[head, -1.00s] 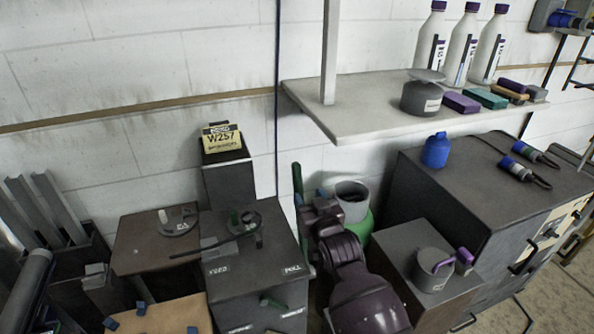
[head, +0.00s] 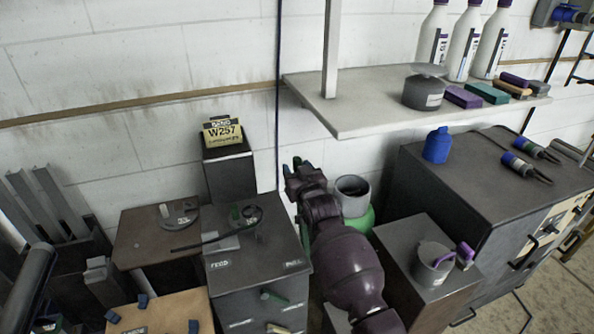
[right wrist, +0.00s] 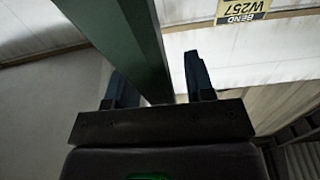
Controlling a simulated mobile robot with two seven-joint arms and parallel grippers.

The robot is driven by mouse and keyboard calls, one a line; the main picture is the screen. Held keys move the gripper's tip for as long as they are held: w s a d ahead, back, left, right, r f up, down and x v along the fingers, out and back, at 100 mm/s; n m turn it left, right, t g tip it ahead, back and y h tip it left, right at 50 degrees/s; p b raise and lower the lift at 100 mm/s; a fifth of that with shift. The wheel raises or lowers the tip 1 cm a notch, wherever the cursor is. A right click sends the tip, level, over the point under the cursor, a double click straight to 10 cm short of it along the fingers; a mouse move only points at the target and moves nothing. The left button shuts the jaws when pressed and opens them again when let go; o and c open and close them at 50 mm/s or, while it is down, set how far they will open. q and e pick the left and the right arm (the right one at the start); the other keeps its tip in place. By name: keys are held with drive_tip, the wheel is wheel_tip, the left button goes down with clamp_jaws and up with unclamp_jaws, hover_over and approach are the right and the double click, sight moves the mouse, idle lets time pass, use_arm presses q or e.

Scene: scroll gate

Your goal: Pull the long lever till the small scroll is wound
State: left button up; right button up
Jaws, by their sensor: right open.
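The long green lever (right wrist: 128,40) runs between the two fingers of my right gripper (right wrist: 154,68) in the right wrist view. The gripper is open around it, with a gap beside the right finger. In the head view the right gripper (head: 297,168) is at the lever's upper end, right of the dark cabinet, and hides much of it. The small scroll (head: 260,214) is a thin dark strip on the cabinet top. My left gripper is not in view.
The dark cabinet (head: 255,285) has FEED and ROLL labels. A yellow W257 sign (head: 223,133) stands behind it. A grey pot over a green base (head: 355,190) is close right of my gripper. A shelf (head: 350,120) with bottles overhangs at the upper right.

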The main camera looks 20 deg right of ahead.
clamp_jaws()
drive_tip(key=shift+d, duration=0.1)
